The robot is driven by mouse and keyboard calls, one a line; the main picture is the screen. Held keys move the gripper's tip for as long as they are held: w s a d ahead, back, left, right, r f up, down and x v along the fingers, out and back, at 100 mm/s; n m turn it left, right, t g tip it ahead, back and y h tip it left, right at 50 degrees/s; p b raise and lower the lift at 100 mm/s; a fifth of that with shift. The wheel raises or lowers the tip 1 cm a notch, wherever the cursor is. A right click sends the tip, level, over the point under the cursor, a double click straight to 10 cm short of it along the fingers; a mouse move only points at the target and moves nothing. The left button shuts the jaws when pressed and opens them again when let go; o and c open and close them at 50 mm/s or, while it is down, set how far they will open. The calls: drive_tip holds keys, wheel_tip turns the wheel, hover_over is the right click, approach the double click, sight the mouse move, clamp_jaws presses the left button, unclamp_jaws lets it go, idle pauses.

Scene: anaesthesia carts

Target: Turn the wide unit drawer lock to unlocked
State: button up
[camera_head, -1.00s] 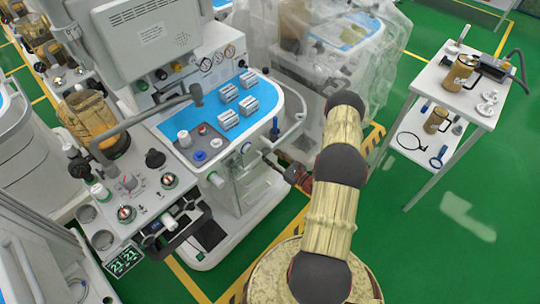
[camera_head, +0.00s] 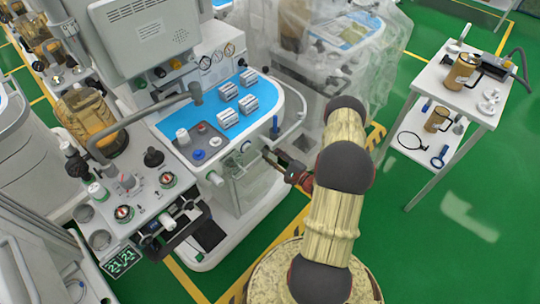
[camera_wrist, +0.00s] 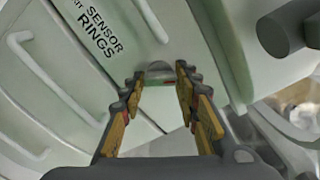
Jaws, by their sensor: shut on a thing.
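The wide unit (camera_head: 218,215) is the white machine with a blue top at the middle of the head view. My gripper (camera_head: 266,154) reaches its right side from the right. In the wrist view, pale green drawer fronts (camera_wrist: 75,75) carry white handles and a label ending "SENSOR RINGS". My gripper (camera_wrist: 160,82) has its two fingers apart on either side of a small grey rounded piece with red and green marks, which looks like the drawer lock (camera_wrist: 160,68). The fingertips are closed on it. Its exact turn angle cannot be told.
A dark cylindrical part (camera_wrist: 283,32) is close at the right of the wrist view. A plastic-covered machine (camera_head: 335,65) stands behind my arm. A white side table (camera_head: 462,95) with canisters is at the right. The green floor between is clear.

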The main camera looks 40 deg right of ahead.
drive_tip(key=n+b, duration=0.1)
drive_tip(key=n, duration=0.4)
drive_tip(key=shift+n, duration=0.4)
drive_tip(key=shift+a+n, duration=0.1)
drive_tip(key=shift+n, duration=0.2)
drive_tip(key=shift+f, duration=0.1)
drive_tip(key=o, duration=1.1)
drive_tip(key=shift+o, duration=0.3)
drive_tip(key=shift+s, duration=0.1)
drive_tip(key=s+d, duration=0.1)
drive_tip(key=s, duration=1)
drive_tip(key=shift+s, duration=0.4)
